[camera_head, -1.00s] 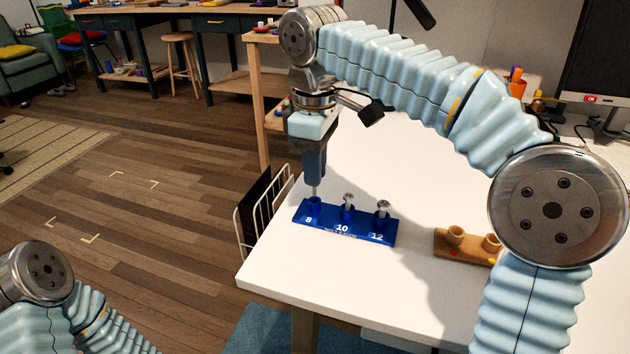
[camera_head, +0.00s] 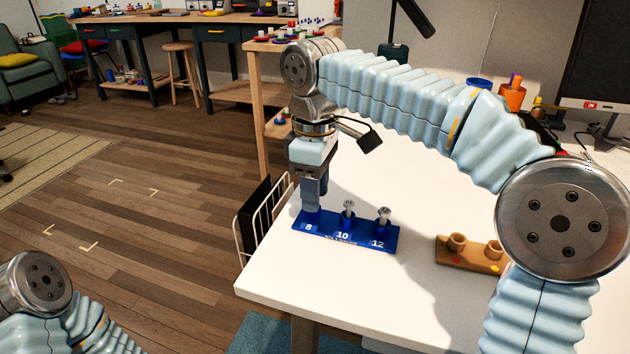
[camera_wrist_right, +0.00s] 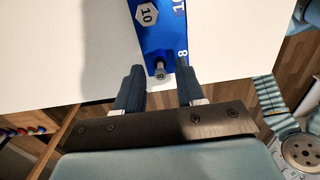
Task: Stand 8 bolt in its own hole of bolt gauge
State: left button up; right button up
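The blue bolt gauge (camera_head: 345,238) lies on the white table, marked 8, 10 and 12. Silver bolts stand upright at 10 (camera_head: 348,208) and 12 (camera_head: 384,215). My right gripper (camera_head: 313,206) is low over the 8 end and hides that hole in the head view. In the right wrist view its fingers (camera_wrist_right: 160,88) are apart, with a gap on both sides of the 8 bolt (camera_wrist_right: 159,72). That bolt's head, marked 8, shows at the 8 end of the gauge; it appears to stand in the hole. My left gripper is not in view.
A wooden holder (camera_head: 470,255) with round sockets stands to the right of the gauge. A white wire rack (camera_head: 262,222) is at the table's left edge. An orange cup (camera_head: 512,97) stands at the back. The table front is clear.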

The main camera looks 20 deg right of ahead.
notch_tip(320, 180, up, 12)
jog(key=p, duration=0.4)
jog(key=shift+r, duration=0.15)
